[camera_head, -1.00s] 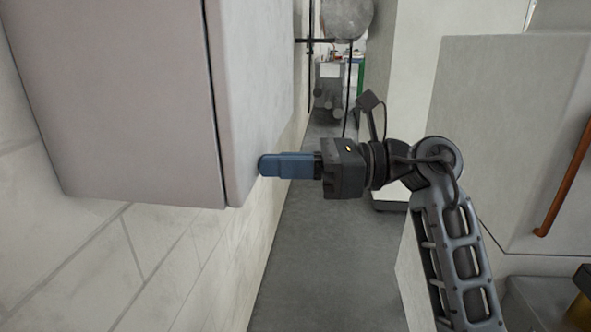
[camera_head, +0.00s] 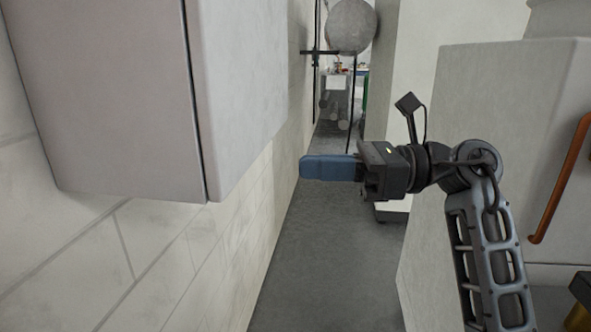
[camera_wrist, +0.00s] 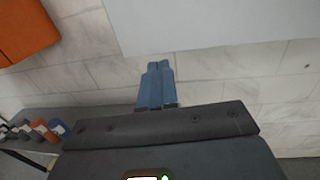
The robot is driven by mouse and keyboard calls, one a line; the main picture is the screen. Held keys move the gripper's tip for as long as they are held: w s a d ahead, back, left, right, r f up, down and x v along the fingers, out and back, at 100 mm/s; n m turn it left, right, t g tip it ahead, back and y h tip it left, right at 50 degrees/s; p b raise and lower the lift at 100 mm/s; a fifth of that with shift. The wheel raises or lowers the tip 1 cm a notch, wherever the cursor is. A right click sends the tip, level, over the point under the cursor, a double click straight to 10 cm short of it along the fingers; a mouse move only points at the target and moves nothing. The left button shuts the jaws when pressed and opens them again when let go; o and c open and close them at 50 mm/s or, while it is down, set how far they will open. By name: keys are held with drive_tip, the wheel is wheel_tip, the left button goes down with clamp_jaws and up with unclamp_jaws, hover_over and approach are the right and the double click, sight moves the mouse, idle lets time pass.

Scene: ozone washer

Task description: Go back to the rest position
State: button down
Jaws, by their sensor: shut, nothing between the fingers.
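My gripper (camera_head: 303,168) has blue fingers and points left in the head view, toward a tiled wall. The fingers are together with nothing between them. In the wrist view my gripper (camera_wrist: 160,66) also shows its blue fingers closed, in front of the wall. A pale wall-mounted box (camera_head: 110,100) with a lighter front panel (camera_head: 240,80) hangs at upper left in the head view. My gripper is to the right of this box and apart from it. The lower edge of a pale box (camera_wrist: 220,22) also shows at the top of the wrist view.
A large grey cabinet (camera_head: 480,120) with an orange handle (camera_head: 562,175) stands at right, close to my arm. A grey floor strip (camera_head: 320,270) between wall and cabinet is clear. An orange box (camera_wrist: 22,28) and a bench (camera_wrist: 60,118) with small coloured items show in the wrist view.

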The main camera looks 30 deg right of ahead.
drive_tip(key=s+v, duration=0.1)
drive_tip(key=v, duration=0.5)
drive_tip(key=s+a+f+m+t+y, duration=0.4)
drive_tip(key=s+a+m+t, duration=0.6)
drive_tip(key=m, duration=0.5)
drive_tip(key=s+d+f+m+g+h, duration=0.1)
drive_tip(key=s+f+m+g+h, duration=0.1)
drive_tip(key=s+f+m+h, duration=0.7)
drive_tip(key=s+d+f+m+g+h+p, duration=0.1)
drive_tip(key=s+f+m+h, duration=0.8)
drive_tip(key=m, duration=1.5)
drive_tip(key=s+d+g+h, duration=0.1)
drive_tip(key=s, duration=0.4)
drive_tip(key=shift+d+f+h, duration=0.25)
drive_tip(key=shift+d+h, duration=0.1)
drive_tip(key=shift+h, duration=0.05)
